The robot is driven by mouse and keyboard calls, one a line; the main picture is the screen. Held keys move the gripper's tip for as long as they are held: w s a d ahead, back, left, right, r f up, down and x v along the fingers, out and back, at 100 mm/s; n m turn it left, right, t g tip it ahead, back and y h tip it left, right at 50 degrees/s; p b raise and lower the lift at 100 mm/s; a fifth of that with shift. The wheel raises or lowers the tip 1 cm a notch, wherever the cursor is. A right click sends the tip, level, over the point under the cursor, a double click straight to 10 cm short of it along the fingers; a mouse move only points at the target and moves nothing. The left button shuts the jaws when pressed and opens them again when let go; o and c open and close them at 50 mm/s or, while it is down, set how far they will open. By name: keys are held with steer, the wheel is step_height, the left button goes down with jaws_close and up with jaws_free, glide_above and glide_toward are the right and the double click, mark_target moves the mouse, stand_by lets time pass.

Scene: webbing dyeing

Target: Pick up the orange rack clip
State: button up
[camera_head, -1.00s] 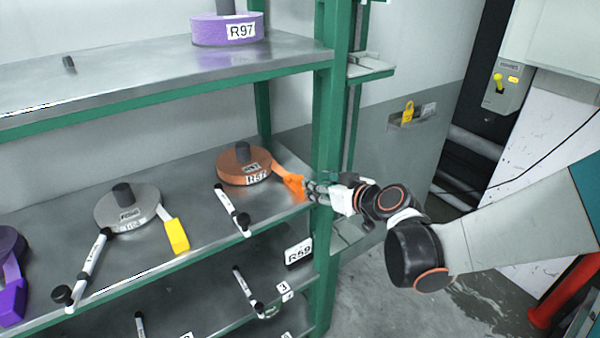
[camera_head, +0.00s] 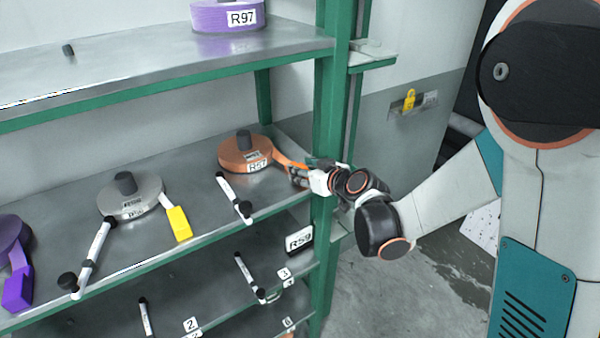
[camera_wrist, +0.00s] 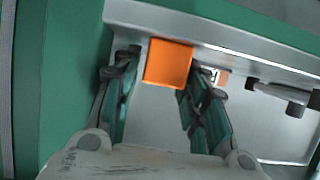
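The orange rack clip (camera_wrist: 168,63) shows in the wrist view as a square orange block between the ends of my gripper's two fingers. A small gap shows on its left side, and the right finger overlaps its lower right edge. In the head view an orange strip (camera_head: 289,162) runs from the orange roll labelled R57 (camera_head: 240,155) to my gripper (camera_head: 300,175), which hides most of the clip at the shelf's right front. My gripper (camera_wrist: 160,72) has its fingers apart, on either side of the clip; firm contact does not show.
A green rack post (camera_head: 330,120) stands close beside my gripper. A white rod with black ends (camera_head: 233,197) lies left of it. A grey roll with a yellow clip (camera_head: 179,223) and a purple roll (camera_head: 10,245) sit farther left. A purple roll R97 (camera_head: 215,17) sits above.

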steer(key=shift+c, duration=0.6)
steer(key=c, duration=0.7)
